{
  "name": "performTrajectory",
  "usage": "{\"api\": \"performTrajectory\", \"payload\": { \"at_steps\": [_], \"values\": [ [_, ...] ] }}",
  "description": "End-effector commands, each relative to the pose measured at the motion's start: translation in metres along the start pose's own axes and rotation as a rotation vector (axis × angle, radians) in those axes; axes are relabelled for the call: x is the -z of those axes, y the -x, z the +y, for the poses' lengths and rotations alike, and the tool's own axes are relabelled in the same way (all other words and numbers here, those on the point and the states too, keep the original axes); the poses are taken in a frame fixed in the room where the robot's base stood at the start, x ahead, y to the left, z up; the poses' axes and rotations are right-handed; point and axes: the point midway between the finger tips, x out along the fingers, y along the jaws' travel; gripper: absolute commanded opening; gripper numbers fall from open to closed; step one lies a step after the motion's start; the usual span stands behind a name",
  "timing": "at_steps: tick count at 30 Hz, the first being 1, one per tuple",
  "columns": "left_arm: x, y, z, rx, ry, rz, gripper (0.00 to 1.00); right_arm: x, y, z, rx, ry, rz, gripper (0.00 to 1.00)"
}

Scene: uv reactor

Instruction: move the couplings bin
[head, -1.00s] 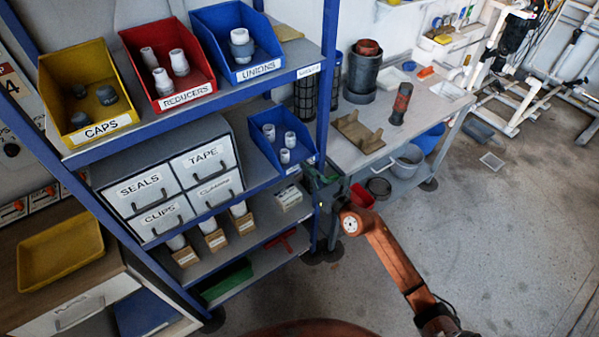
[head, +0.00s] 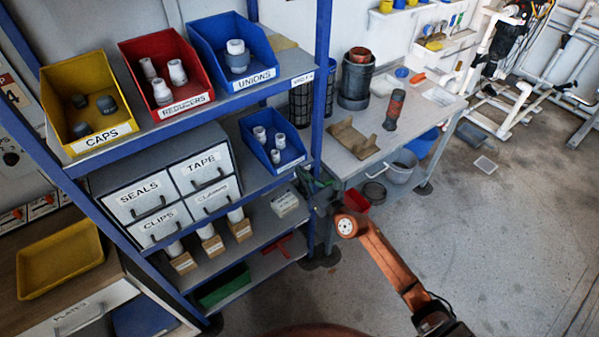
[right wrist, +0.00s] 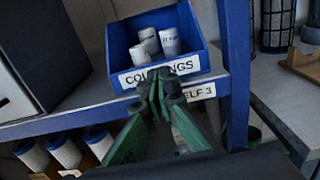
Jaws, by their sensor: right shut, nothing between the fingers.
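The couplings bin (head: 291,162) is a small open blue bin on the middle shelf of the blue rack, at its right end beside the post. It holds white pipe couplings (head: 276,143). In the right wrist view the bin (right wrist: 197,63) shows its "COUPLINGS" label. My right gripper (head: 316,183) is just right of and below the bin, near the rack post. In the right wrist view its green fingers (right wrist: 158,84) are together and empty, in front of the bin's label; whether they touch it I cannot tell. My left gripper is out of view.
The rack post (head: 321,90) stands close to my right gripper. Caps (head: 100,139), reducers (head: 186,106) and unions (head: 255,77) bins stand on the top shelf. A drawer cabinet (head: 160,180) is left of the couplings bin. A grey workbench (head: 345,165) stands to the right.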

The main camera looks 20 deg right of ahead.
Motion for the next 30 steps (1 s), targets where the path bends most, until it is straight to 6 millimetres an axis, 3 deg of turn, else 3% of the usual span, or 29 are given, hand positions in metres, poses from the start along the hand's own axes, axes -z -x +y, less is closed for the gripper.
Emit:
{"api": "performTrajectory", "payload": {
  "at_steps": [6, 15, 26, 29, 30],
  "values": [
    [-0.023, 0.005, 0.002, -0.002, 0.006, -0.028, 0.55, 0.001, 0.049, 0.004, -0.007, 0.001, 0.003, 0.00],
    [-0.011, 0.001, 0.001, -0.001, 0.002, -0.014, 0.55, 0.002, 0.092, 0.006, -0.012, 0.000, 0.002, 0.00],
    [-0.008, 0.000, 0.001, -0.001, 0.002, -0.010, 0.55, 0.003, 0.100, 0.003, -0.006, -0.010, 0.003, 0.00],
    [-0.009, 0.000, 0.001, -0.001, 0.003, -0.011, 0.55, 0.022, 0.101, -0.007, 0.018, -0.095, 0.029, 0.00],
    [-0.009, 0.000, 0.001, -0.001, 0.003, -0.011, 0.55, 0.036, 0.102, -0.015, 0.037, -0.160, 0.048, 0.00]
  ]
}}
